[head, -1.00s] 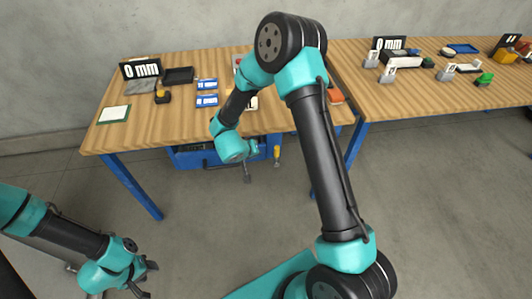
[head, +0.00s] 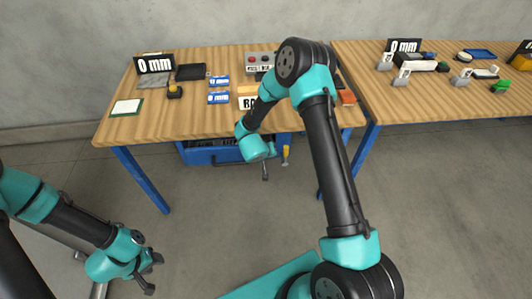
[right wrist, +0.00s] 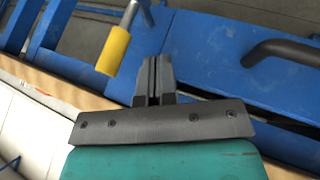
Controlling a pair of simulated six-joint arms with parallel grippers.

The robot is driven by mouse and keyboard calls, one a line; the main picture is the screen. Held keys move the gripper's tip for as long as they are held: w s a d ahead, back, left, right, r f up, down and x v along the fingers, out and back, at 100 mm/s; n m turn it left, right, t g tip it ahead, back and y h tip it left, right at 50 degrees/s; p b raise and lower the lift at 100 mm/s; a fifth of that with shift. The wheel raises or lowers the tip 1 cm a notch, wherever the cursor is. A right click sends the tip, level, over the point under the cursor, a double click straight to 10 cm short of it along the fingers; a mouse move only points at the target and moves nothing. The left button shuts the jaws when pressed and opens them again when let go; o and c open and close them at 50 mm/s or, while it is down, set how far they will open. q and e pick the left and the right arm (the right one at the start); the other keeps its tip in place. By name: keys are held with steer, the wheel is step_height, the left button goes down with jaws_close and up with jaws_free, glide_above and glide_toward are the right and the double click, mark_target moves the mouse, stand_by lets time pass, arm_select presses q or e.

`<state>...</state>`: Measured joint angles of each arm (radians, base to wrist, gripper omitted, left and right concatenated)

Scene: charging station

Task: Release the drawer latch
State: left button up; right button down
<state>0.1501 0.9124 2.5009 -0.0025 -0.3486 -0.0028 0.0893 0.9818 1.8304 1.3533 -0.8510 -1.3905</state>
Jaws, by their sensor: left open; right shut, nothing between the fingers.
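The drawer latch, a lever with a yellow grip (head: 286,154), hangs at the right end of the blue drawer (head: 200,156) under the left table. In the right wrist view the yellow grip (right wrist: 114,50) with its metal rod is left of the fingers. The drawer's black handle (right wrist: 282,49) is to their right. My right gripper (head: 265,173) is shut and empty, just left of the latch in the head view. Its fingertips (right wrist: 153,66) show apart from the grip. My left gripper (head: 153,274) is open and empty at the lower left, away from the table.
The left table (head: 150,120) holds a control box (head: 259,60), blue-and-white labels, a black tray (head: 190,72) and a yellow-and-black item. Blue table legs (head: 143,180) stand either side of the drawer. A second table (head: 460,95) is at right. The floor in front is clear.

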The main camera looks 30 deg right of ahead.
mark_target(285, 155)
steer(key=d, duration=0.4)
steer(key=shift+s, duration=0.3)
